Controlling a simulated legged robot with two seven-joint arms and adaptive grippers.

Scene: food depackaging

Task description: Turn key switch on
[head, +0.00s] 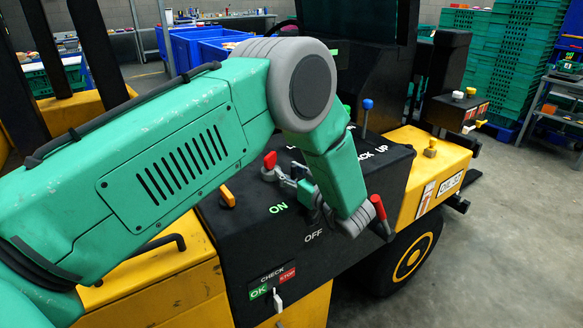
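My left arm comes in from the left, and its gripper (288,179) is low over the black console (340,262), behind the ON and OFF labels. Its silver linkage is close to a red knob (270,160); I cannot tell whether they touch, nor how far the fingers are spread. A switch with an orange-yellow handle (227,196) stands left of the ON label. A small white switch (277,299) is on the front face, below the CHECK label with green OK and red STOP. Which one is the key switch is not clear. My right gripper is out of view.
A red handle (378,207) is right beside my wrist. A blue-knobbed lever (367,105) stands behind it. The yellow vehicle body (420,150) surrounds the console, with a black wheel (412,258) at right.

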